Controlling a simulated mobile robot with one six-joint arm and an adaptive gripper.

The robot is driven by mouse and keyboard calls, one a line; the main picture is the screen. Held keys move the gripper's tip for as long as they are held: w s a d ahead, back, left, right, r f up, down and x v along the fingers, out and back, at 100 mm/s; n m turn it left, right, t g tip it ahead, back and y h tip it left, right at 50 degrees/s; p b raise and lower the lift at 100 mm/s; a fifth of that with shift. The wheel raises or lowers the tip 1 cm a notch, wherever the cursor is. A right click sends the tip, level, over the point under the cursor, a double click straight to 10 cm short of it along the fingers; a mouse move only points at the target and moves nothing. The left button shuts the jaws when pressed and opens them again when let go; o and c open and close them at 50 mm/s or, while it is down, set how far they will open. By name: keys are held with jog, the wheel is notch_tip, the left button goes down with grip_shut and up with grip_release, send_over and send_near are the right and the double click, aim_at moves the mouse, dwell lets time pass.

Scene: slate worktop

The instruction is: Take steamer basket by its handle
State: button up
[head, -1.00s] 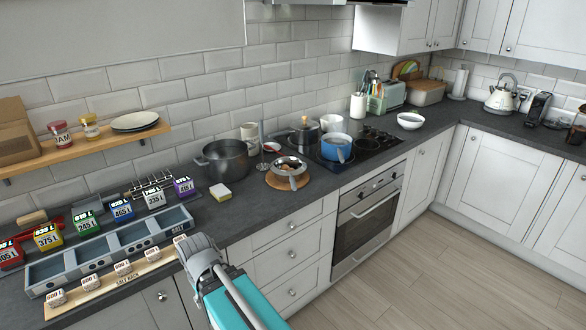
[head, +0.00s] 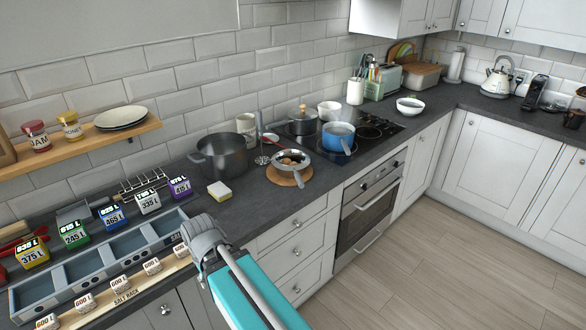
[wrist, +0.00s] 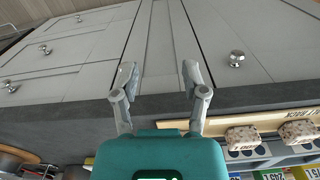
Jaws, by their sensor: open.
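The steel steamer basket (head: 291,158), a shallow round vessel holding brownish round food, sits on a round wooden board (head: 277,178) on the worktop in the head view. Its handle (head: 299,178) points toward the front edge. My gripper (wrist: 159,76) is open and empty in the wrist view, its two grey fingers apart over the worktop's front edge and cabinet fronts. In the head view my arm's end is left of and nearer than the basket, well apart from it. In the wrist view, part of a round wooden and metal thing shows at the lower left corner, too cropped to identify.
A dark pot (head: 221,157) and a sponge (head: 219,190) stand left of the basket. A blue pot (head: 338,137) on the hob stands close behind right. A salt rack (head: 122,291) and grey bin tray (head: 100,262) lie at left. The front edge by the handle looks clear.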

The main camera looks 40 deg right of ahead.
jog(key=shift+o, duration=0.3)
jog(key=shift+o, duration=0.9)
jog(key=m+t+p, duration=0.5)
jog(key=m+p, duration=0.1)
jog(key=p, duration=1)
send_near(299, 174)
jog(key=r, duration=0.2)
jog(key=shift+s+a+f, duration=0.1)
jog(key=shift+s+a, duration=0.15)
jog(key=shift+s, duration=0.15)
jog(key=shift+f, duration=0.2)
jog(key=b+x, duration=0.6)
jog(key=x, duration=0.1)
jog(key=shift+w+d, duration=0.1)
jog(key=shift+w+f+b, duration=0.3)
jog(key=shift+f+b, duration=0.25)
jog(key=shift+b, duration=0.2)
